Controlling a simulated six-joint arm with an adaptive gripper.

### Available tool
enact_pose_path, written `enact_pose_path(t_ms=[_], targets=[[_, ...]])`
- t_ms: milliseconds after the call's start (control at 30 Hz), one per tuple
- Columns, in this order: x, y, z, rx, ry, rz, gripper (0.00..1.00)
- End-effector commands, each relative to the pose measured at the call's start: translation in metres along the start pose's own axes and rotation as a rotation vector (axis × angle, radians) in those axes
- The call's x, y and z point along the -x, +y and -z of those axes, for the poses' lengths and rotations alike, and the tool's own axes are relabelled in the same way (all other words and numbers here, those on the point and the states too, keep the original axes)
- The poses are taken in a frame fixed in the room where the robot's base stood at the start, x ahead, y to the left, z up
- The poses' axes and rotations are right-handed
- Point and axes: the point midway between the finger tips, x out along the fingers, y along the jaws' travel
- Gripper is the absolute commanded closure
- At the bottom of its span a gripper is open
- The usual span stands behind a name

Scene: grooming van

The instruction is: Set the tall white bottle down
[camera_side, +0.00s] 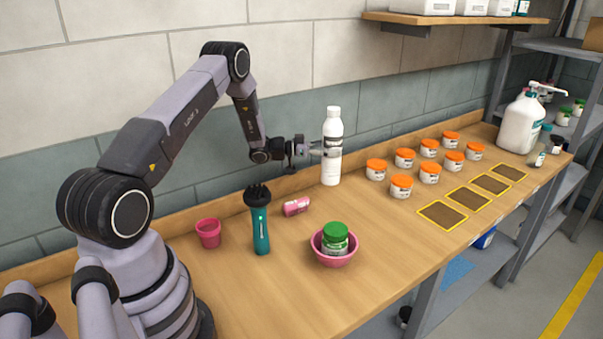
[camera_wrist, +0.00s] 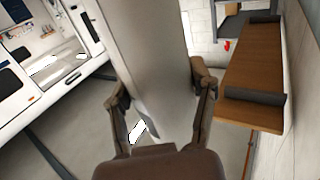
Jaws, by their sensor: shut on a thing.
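The tall white bottle (camera_side: 332,165) is upright near the back of the wooden bench in the side view. My gripper (camera_side: 318,148) reaches it from the left and is shut around its upper half. In the wrist view the bottle (camera_wrist: 152,60) fills the middle of the picture, between the two fingers of my gripper (camera_wrist: 163,95). The bottle's base looks close to the bench top; I cannot tell whether it touches.
Several orange-lidded jars (camera_side: 401,186) stand to the right, beside yellow-edged squares (camera_side: 442,214). In front are a pink bowl (camera_side: 335,260) holding a green-lidded jar (camera_side: 336,238), a pink roll (camera_side: 296,206), a teal-handled brush (camera_side: 260,225) and a pink cup (camera_side: 208,233). A pump jug (camera_side: 520,124) stands far right.

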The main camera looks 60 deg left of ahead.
Motion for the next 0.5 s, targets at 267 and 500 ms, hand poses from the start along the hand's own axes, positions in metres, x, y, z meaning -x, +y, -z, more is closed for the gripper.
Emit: enact_pose_path(t_ms=[267, 500], targets=[[-0.036, -0.040, -0.046, 0.000, 0.002, 0.000, 0.84], [-0.047, -0.053, -0.065, -0.001, 0.003, 0.000, 0.84]])
